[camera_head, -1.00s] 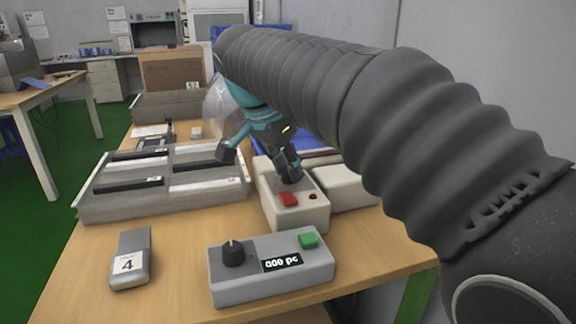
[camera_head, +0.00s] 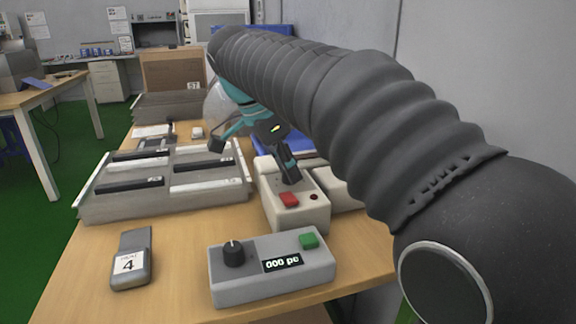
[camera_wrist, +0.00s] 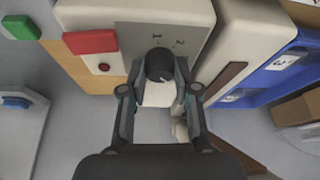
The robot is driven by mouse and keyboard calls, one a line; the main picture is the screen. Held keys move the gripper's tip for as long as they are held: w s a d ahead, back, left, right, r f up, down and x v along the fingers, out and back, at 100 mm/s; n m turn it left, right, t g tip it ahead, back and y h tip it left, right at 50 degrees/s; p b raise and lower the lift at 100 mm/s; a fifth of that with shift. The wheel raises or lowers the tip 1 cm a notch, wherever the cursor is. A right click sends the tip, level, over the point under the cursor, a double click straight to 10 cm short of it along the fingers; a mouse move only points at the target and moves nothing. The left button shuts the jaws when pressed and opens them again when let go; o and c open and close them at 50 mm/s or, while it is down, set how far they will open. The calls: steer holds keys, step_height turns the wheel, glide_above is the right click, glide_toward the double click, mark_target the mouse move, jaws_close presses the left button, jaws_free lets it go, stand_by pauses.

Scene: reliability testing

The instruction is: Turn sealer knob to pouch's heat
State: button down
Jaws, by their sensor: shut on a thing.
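The sealer (camera_head: 300,217) is a white box with a red button (camera_head: 288,199) and a small dark red lamp. It also shows in the wrist view (camera_wrist: 125,12), where its grey plate carries the marks 1 and 2. The dark round sealer knob (camera_wrist: 160,64) sits below these marks; its pointer direction is unclear. My gripper (camera_wrist: 160,76) is shut on the knob, one finger on each side. In the head view my gripper (camera_head: 290,178) hides the knob. A grey pouch (camera_head: 132,240) with a white label reading 4 lies at the front left; smaller print above is unclear.
A grey counter box (camera_head: 222,284) with a black knob, green button and display reading 000 pc stands in front of the sealer. A sectioned grey tray (camera_head: 110,211) lies to the left. Blue bins (camera_wrist: 255,85) stand beside the sealer.

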steer(key=shift+f, duration=0.15)
steer(key=c, duration=0.8)
jaws_free()
steer(key=shift+c, duration=0.2)
steer(key=v, duration=0.7)
steer(key=shift+r, duration=0.3)
steer(key=shift+a, duration=0.1)
